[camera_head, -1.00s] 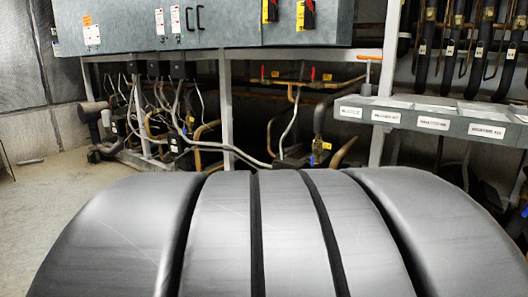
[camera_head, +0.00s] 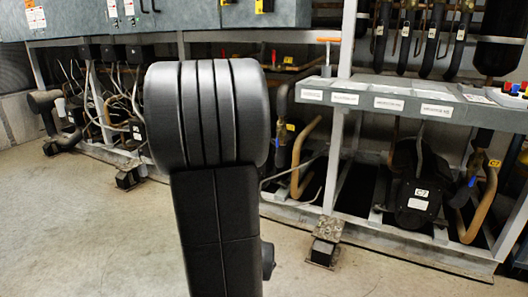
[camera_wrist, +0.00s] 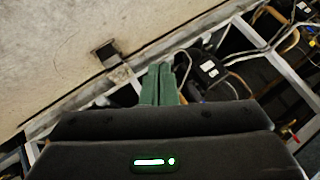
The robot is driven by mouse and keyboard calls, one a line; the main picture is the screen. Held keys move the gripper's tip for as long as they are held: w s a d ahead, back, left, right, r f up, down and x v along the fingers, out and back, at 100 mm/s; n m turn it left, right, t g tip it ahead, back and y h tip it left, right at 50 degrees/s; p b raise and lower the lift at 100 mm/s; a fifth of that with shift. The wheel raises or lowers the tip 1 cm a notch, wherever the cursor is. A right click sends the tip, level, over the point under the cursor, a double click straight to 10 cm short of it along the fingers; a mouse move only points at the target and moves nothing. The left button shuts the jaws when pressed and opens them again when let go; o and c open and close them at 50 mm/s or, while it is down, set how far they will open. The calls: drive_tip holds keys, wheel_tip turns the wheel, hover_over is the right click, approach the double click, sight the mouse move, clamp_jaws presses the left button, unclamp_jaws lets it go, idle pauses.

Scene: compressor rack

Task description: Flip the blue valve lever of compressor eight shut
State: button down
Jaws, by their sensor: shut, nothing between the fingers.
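In the head view a black compressor (camera_head: 415,190) with a white label that seems to read C7 sits in the lower right of the rack. A blue lever (camera_head: 472,183) hangs on the pipe just right of it. I cannot make out a compressor labelled eight. In the wrist view my gripper's green fingers (camera_wrist: 160,82) are together and empty, above the rack's lower frame. A dark compressor (camera_wrist: 210,70) with an unreadable white label lies right of them. My gripper is hidden in the head view.
A grey shelf (camera_head: 400,92) with labels juts out above the compressor. Grey posts and a bottom rail frame the rack, with block feet (camera_head: 325,245) at the floor. Copper pipes (camera_head: 303,158) stand close around. The concrete floor (camera_head: 100,235) in front is clear.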

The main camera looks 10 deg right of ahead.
drive_tip(key=w+d+r+m+t+h+p, duration=0.1)
drive_tip(key=w+d+m+t+h+p, duration=0.3)
drive_tip(key=m, duration=1.2)
drive_tip(key=shift+w+d+m+t+h+p, duration=0.35)
drive_tip(key=shift+w+d+t+h, duration=0.45)
drive_tip(key=shift+w+d+h, duration=1.95)
drive_tip(key=shift+w+a+h, duration=0.45)
drive_tip(key=shift+w+a, duration=0.15)
drive_tip(key=shift+a, duration=0.1)
